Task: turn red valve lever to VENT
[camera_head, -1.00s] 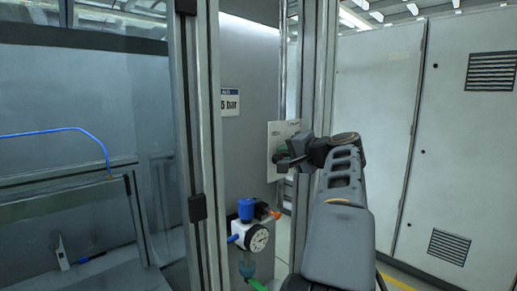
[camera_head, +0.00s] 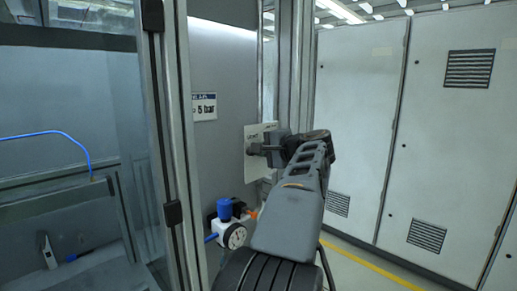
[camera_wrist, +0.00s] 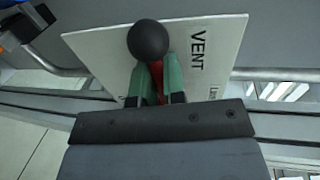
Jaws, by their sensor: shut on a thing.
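The red valve lever (camera_wrist: 156,78) shows in the wrist view as a short red strip between my finger pads, with a black ball knob (camera_wrist: 148,40) at its end. My gripper (camera_wrist: 158,82) is shut on the lever just below the knob, with a green pad on each side. Behind is a white label plate (camera_wrist: 85,45) with the word VENT (camera_wrist: 198,50) to the right of the knob. Other lettering on it is partly hidden. In the head view my gripper (camera_head: 262,150) is at the plate (camera_head: 252,133) and hides the lever.
A pressure gauge (camera_head: 234,237) with a blue knob (camera_head: 224,209) sits below the plate, close to my arm. A metal post (camera_head: 175,150) stands left of it, and a "5 bar" sign (camera_head: 203,107) is above. Grey cabinets (camera_head: 365,130) stand at the right.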

